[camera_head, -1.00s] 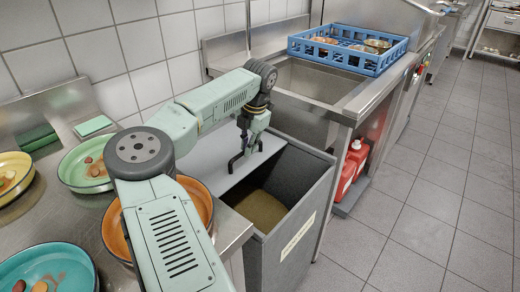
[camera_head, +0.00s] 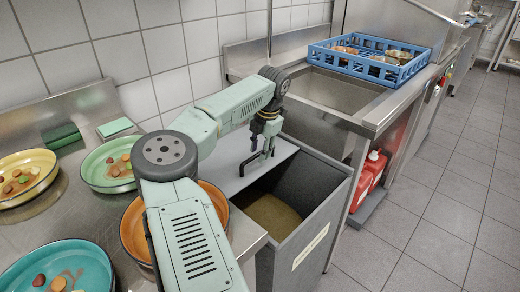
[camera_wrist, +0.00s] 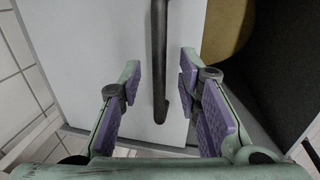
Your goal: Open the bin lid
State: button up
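The grey bin (camera_head: 318,232) stands beside the steel counter, with a label on its front. Its top is partly uncovered, showing dark inner walls and a brownish bottom. The pale grey lid (camera_head: 222,160) covers the wall side of the opening in the head view. A dark bar handle (camera_wrist: 159,60) is on the lid. My gripper (camera_head: 262,152) is over the lid at the handle. In the wrist view my gripper (camera_wrist: 160,85) is open, with purple finger pads on both sides of the handle and visible gaps between. The bin's opening shows at the right there.
Plates with food (camera_head: 105,165) sit on the counter (camera_head: 100,215) at the left, with an orange bowl (camera_head: 132,235) close to the bin. A sink (camera_head: 335,88) with a blue crate (camera_head: 350,62) lies behind the bin. Red canisters (camera_head: 368,175) stand below. The floor at the right is clear.

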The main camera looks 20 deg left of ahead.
jog(key=shift+r, duration=0.1)
notch_tip(320, 180, up, 12)
jog(key=d, duration=0.2)
jog(key=shift+s, duration=0.4)
jog(key=shift+d+f, duration=0.1)
jog(key=shift+f, duration=0.1)
